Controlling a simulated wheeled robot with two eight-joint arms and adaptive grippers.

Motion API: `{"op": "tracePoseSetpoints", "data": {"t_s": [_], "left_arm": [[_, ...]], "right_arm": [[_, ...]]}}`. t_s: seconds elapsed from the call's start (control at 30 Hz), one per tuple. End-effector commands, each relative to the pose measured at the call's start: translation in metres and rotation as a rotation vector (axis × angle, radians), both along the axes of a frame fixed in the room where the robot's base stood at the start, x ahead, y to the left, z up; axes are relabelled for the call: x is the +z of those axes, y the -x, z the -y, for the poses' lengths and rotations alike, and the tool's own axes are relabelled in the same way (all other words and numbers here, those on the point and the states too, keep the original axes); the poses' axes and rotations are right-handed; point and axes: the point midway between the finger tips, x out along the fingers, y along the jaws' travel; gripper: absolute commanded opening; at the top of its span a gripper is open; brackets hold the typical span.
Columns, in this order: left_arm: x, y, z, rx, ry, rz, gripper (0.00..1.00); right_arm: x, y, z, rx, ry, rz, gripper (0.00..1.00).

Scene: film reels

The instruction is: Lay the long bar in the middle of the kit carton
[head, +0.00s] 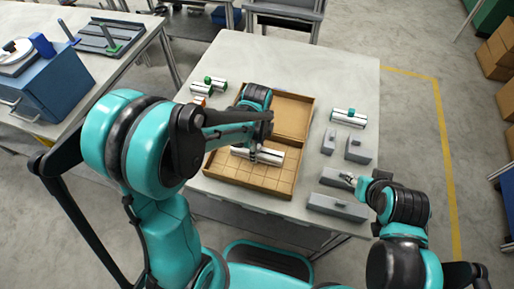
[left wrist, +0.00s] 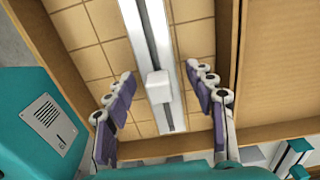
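The long bar (head: 270,156), silver with a pale block at its middle, is in the gridded part of the kit carton (head: 238,183). It also shows in the left wrist view (left wrist: 147,42), running lengthwise over the grid. Whether it rests fully on the carton floor is hard to tell. My left gripper (head: 256,155) is over the carton at the bar. In the left wrist view its fingers (left wrist: 163,98) stand apart on either side of the bar, with gaps to it. My right gripper (head: 350,181) is over the grey blocks at the table's right; its fingers are too small to read.
The carton's plain part (head: 290,115) is empty behind. Silver pieces with green knobs (head: 216,84) lie at the back left, and a silver piece with a teal knob (head: 348,118) at the right. Several grey blocks (head: 337,206) stand along the right edge. The table's back is clear.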

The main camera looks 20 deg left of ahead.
Motion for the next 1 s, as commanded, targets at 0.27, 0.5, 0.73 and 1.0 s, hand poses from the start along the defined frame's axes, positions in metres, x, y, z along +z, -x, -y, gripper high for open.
{"op": "tracePoseSetpoints", "data": {"t_s": [0.27, 0.5, 0.73, 1.0], "left_arm": [[0.005, 0.0, 0.0, 0.0, 0.0, 0.0, 0.54], [0.05, 0.001, 0.0, 0.0, 0.0, 0.0, 0.54], [0.099, 0.001, 0.0, 0.0, 0.0, 0.0, 0.54], [0.124, 0.001, -0.001, 0.015, 0.0, 0.006, 0.54]], "right_arm": [[0.004, 0.0, 0.0, 0.0, 0.0, 0.0, 0.4], [0.024, 0.0, 0.0, 0.0, 0.0, 0.0, 0.4], [0.042, 0.0, 0.0, 0.0, 0.0, 0.0, 0.4], [0.049, 0.0, 0.0, 0.0, 0.0, 0.0, 0.4]]}}
